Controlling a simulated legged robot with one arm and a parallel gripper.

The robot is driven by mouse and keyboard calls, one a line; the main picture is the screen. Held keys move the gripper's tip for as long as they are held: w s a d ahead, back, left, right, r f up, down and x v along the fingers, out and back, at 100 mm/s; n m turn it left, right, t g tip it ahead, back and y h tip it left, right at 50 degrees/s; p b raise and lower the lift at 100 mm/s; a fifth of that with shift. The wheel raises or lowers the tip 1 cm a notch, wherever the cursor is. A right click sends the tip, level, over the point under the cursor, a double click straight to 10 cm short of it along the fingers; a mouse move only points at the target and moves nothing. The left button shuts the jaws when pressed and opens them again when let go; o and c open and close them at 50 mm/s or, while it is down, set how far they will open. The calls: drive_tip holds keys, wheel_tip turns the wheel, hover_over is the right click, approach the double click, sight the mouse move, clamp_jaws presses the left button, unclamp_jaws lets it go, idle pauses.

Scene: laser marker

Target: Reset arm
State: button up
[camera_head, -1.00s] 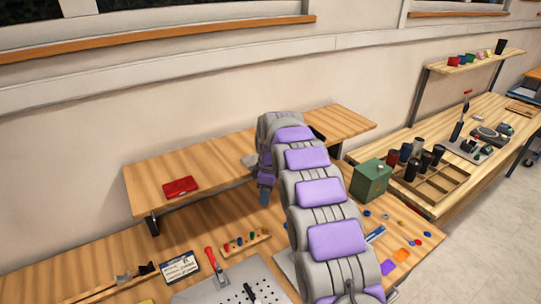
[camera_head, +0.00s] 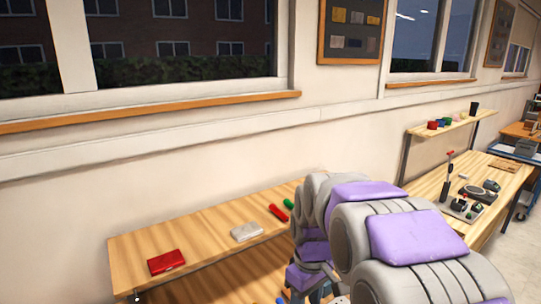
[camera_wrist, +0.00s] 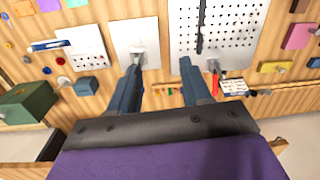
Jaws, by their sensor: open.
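My arm, grey with purple pads, fills the lower right of the head view and bends down. My gripper (camera_wrist: 162,63) shows in the wrist view as two dark blue fingers, spread apart with nothing between them. Beyond the fingers is the wooden workbench (camera_wrist: 153,103), with a white plate (camera_wrist: 135,35) and a perforated plate (camera_wrist: 240,45). The fingers appear above the bench; their exact height is unclear. In the head view the gripper's end is low, partly cut by the bottom edge.
A raised wooden shelf (camera_head: 205,235) carries a red case (camera_head: 166,262), a pale grey item (camera_head: 246,231) and small red and green items. A green box (camera_wrist: 28,103) is at left in the wrist view. Another bench (camera_head: 495,205) with tools stands at right.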

drive_tip(key=s+d+f+m, duration=0.1)
drive_tip(key=s+d+m, duration=0.2)
drive_tip(key=s, duration=1.1)
drive_tip(key=s+d+f+m+g, duration=0.1)
drive_tip(key=s+m, duration=0.4)
drive_tip(key=s, duration=0.9)
drive_tip(key=shift+s+d+f, duration=0.2)
drive_tip(key=shift+d+f, duration=0.35)
drive_tip(key=shift+d, duration=0.5)
